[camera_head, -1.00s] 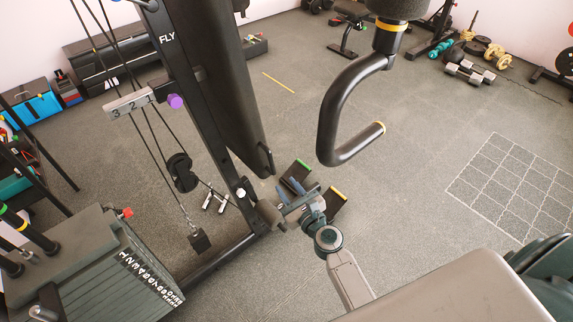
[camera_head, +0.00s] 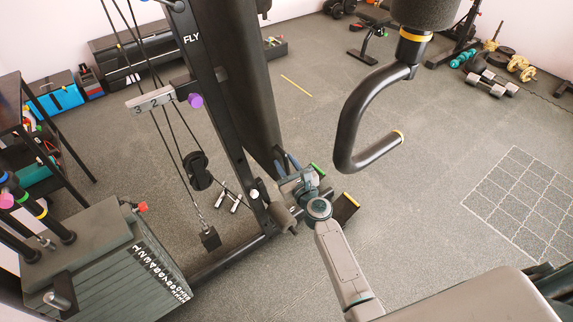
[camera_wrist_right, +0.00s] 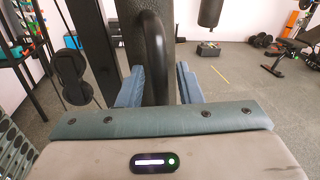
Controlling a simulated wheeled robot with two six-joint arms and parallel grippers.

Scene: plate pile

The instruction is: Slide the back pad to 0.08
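The back pad (camera_head: 250,85) is the tall dark pad behind the upright of the machine marked FLY in the head view. Part of it also shows in the right wrist view (camera_wrist_right: 133,35). A black curved handle (camera_wrist_right: 156,65) stands in front of it there. My right gripper (camera_head: 285,163) is at the pad's lower end. In the right wrist view its two blue fingers (camera_wrist_right: 160,84) are apart, one on each side of the handle; I cannot tell whether they touch it. The gripper body hides the handle's lower part. My left gripper is not in view.
A grey plate numbered 3 2 1 (camera_head: 152,99) with a purple knob (camera_head: 196,100) crosses the cables. A weight stack (camera_head: 125,275) stands at lower left. A black bent arm (camera_head: 362,120) hangs right of the pad. Open floor (camera_head: 430,170) lies to the right.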

